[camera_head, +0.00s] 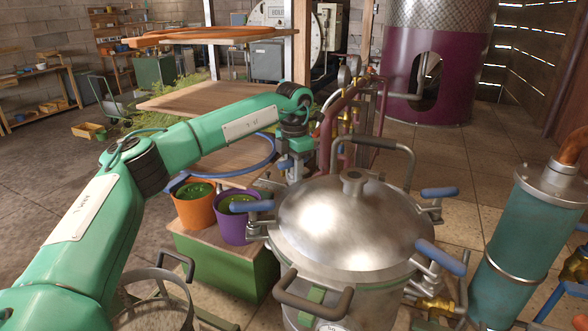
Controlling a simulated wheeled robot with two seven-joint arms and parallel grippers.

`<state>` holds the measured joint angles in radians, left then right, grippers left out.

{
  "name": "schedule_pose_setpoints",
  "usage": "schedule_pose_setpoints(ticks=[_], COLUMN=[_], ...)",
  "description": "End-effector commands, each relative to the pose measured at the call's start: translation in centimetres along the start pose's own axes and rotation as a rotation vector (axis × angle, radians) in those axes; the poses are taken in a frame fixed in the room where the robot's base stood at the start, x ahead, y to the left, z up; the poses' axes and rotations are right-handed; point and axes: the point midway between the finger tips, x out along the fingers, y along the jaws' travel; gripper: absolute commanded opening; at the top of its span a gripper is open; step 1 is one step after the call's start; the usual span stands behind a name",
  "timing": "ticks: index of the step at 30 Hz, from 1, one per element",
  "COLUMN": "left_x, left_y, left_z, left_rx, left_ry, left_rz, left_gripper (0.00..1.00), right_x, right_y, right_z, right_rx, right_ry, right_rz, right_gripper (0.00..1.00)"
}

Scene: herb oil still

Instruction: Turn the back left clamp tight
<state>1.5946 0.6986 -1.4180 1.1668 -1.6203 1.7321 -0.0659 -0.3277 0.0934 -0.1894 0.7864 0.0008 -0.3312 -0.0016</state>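The still pot (350,222) stands at the centre right with its domed steel lid (335,215) on and a knob on top. Blue-handled clamps sit around the rim: one at the left (252,206), one at the right back (440,192) and one at the right front (440,257). My green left arm reaches in from the left, and its gripper (294,170) points down at the back left of the lid rim. The back left clamp is largely hidden by this gripper. The fingers are too small and covered to show whether they grip. My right gripper is not in view.
An orange bucket (194,208) and a purple bucket (236,228) stand on a green crate (213,262) left of the pot. Wooden shelves (205,100) rise behind my arm. A teal cylinder (525,240) stands at the right. Open floor lies behind the pot.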

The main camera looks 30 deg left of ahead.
Motion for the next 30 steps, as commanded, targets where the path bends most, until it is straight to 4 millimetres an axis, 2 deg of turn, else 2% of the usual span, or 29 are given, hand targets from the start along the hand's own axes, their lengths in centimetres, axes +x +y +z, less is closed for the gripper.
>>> schedule_pose_setpoints(ticks=[4,8,9,20,30], left_x=[0.0,0.0,0.0,-0.1,-0.2], left_y=[0.0,0.0,0.0,0.0,0.0], left_z=[0.0,0.0,0.0,0.0,0.0], left_rx=[0.000,0.000,0.000,0.058,0.308], left_ry=[0.000,0.000,0.000,0.000,0.000], left_rz=[0.000,0.000,0.000,0.000,-0.001], left_gripper=[0.27,0.01,0.00,0.00,0.00], right_x=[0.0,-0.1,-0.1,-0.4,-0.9], right_y=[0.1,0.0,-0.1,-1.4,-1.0], right_z=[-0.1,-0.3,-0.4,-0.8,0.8], right_rx=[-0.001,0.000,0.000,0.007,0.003], right_ry=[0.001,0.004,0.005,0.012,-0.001], right_rz=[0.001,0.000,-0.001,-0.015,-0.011], right_gripper=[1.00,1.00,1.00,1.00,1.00])
